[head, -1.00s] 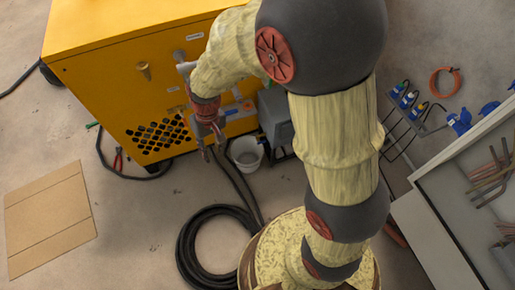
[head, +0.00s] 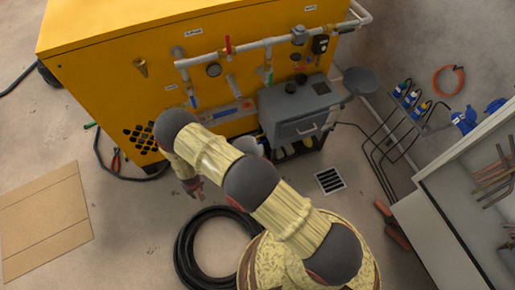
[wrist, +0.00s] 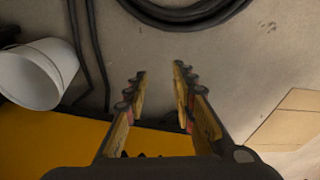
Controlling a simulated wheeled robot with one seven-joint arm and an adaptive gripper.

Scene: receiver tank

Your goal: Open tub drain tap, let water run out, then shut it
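A grey tub (head: 298,108) with a lid and a handle on its front stands against the yellow machine, in the head view. I cannot make out its drain tap; my arm hides the area at its lower left. A white bucket (head: 248,146) shows partly behind my arm, and more fully in the wrist view (wrist: 30,78). My gripper (wrist: 160,70) is open and empty, its fingers apart over the floor, to the right of the bucket in the wrist view. In the head view it (head: 196,190) hangs low, left of the bucket.
The yellow machine (head: 110,60) carries a pale pipe with a red-handled valve (head: 228,45) and a green-handled valve (head: 269,76). A coiled black hose (head: 185,250) lies near my base. A floor grate (head: 331,180) is at right. Cardboard (head: 48,228) lies at left.

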